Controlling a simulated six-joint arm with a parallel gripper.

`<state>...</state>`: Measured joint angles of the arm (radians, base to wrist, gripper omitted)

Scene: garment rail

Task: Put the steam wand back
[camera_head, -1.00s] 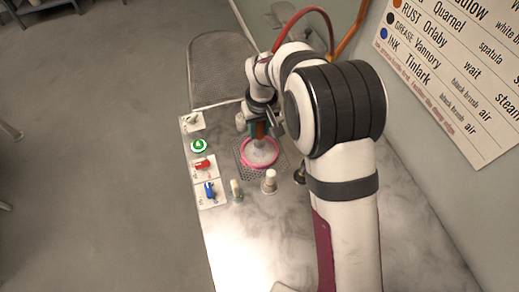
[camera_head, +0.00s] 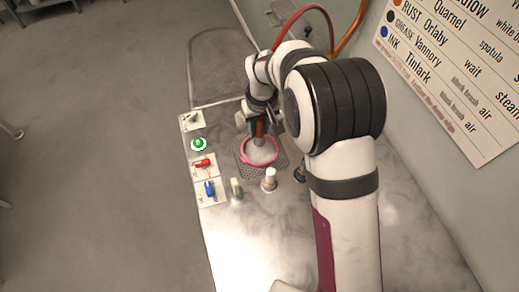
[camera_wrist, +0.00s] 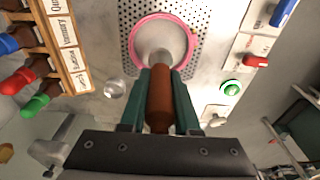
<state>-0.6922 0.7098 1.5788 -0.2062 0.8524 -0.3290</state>
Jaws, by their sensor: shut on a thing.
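My gripper (camera_head: 258,127) is shut on a brown handle with a pale flared head, which I take to be the steam wand (camera_head: 260,129). In the wrist view the green fingers of my gripper (camera_wrist: 160,75) lie on both sides of the wand's brown handle (camera_wrist: 159,100). Its pale head points at the white cloth in a pink hoop (camera_wrist: 137,22); I cannot tell whether it touches. The hoop (camera_head: 245,161) lies on a perforated plate (camera_head: 240,152). I cannot clearly make out the wand's resting place.
Left of the hoop are a green button (camera_head: 199,144), a red switch (camera_head: 202,163) and a blue switch (camera_head: 209,188). A small white-topped post (camera_head: 270,178) stands near the front. A red hose (camera_head: 308,8) arcs above my arm.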

